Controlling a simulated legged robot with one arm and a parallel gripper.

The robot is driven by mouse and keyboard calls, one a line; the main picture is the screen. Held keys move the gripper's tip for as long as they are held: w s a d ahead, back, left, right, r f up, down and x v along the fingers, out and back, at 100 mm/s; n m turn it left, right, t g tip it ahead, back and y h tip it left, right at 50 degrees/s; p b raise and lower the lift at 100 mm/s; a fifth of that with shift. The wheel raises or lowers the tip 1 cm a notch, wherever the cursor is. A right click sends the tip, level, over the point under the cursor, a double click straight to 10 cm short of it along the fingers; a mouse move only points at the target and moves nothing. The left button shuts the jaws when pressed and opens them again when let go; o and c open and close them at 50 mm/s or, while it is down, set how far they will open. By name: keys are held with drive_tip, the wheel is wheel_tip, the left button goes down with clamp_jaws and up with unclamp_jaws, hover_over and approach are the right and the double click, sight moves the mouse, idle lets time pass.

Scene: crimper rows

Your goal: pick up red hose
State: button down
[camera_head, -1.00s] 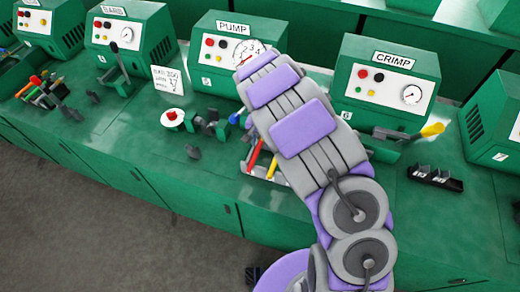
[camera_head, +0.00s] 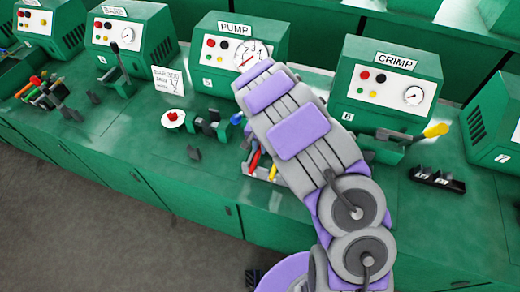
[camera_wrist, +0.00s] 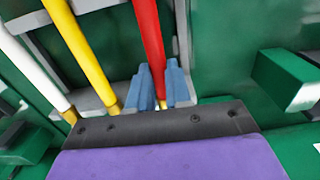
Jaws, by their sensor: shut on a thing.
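The red hose (camera_wrist: 149,40) runs down from the top of the wrist view to between the blue fingers of my gripper (camera_wrist: 163,88). My gripper is shut on the red hose near its lower visible end. In the head view the red hose (camera_head: 254,160) shows beside my arm, standing in a grey tray (camera_head: 263,175) on the green bench. I cannot tell whether the hose is clear of the tray.
A yellow hose (camera_wrist: 82,55) and a white hose (camera_wrist: 30,66) stand left of the red one. A green block (camera_wrist: 285,78) is at right. The PUMP machine (camera_head: 240,55) and CRIMP machine (camera_head: 383,85) stand behind. A black holder (camera_head: 437,179) sits right.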

drive_tip(key=shift+a, duration=0.3)
drive_tip(key=shift+d, duration=0.1)
